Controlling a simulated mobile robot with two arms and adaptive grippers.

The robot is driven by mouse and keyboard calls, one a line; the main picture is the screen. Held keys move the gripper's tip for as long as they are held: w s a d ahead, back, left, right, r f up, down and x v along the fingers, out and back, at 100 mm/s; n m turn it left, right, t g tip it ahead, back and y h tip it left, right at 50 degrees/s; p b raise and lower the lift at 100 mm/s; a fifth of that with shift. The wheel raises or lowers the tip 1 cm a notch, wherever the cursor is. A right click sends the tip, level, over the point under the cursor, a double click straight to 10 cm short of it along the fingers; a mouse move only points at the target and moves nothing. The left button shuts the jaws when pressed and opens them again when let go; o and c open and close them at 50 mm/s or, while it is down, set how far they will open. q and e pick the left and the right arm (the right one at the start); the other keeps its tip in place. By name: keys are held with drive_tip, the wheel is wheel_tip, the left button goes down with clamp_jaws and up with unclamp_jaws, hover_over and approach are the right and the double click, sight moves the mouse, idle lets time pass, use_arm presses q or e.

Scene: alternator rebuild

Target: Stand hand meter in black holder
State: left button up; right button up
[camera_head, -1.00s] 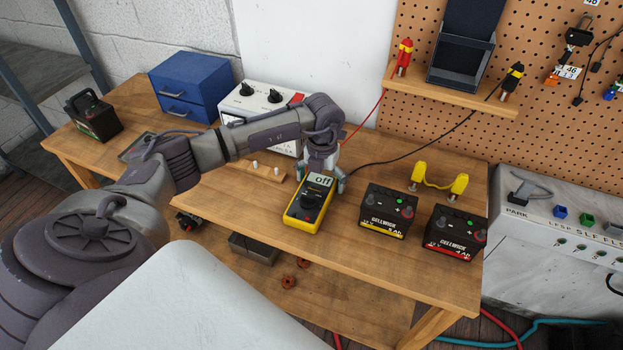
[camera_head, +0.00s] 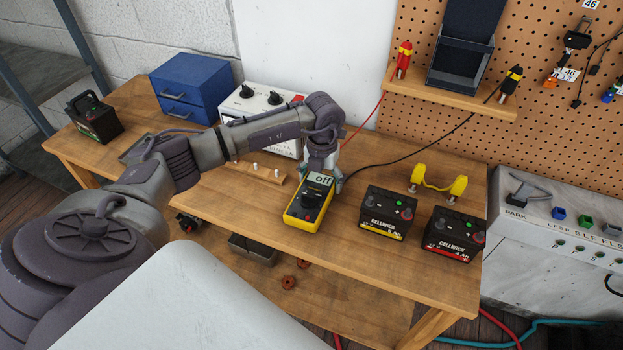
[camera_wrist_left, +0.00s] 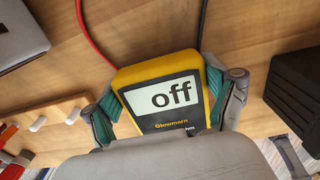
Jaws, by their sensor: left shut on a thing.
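The hand meter (camera_head: 308,208) is yellow and black, with a screen reading "off". It lies on the wooden bench, face up. My left gripper (camera_head: 323,168) is at the meter's screen end and is shut on it. In the left wrist view, its two fingers press on both sides of the meter (camera_wrist_left: 163,92). The black holder (camera_head: 460,62) is an open-fronted box with a tall back on the small wooden shelf against the pegboard. It is empty as far as I can see. My right gripper is not in view.
Two black batteries (camera_head: 388,213) (camera_head: 453,236) stand right of the meter, with a yellow-ended jumper (camera_head: 438,185) behind them. A red probe (camera_head: 403,58) and a black probe (camera_head: 511,80) flank the holder; their leads run down to the meter. A white instrument (camera_head: 262,103) stands behind my arm.

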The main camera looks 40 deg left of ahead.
use_arm(q)
drive_tip(key=shift+r+p, duration=2.3)
drive_tip(key=shift+r, duration=1.35)
drive_tip(key=shift+f, duration=0.1)
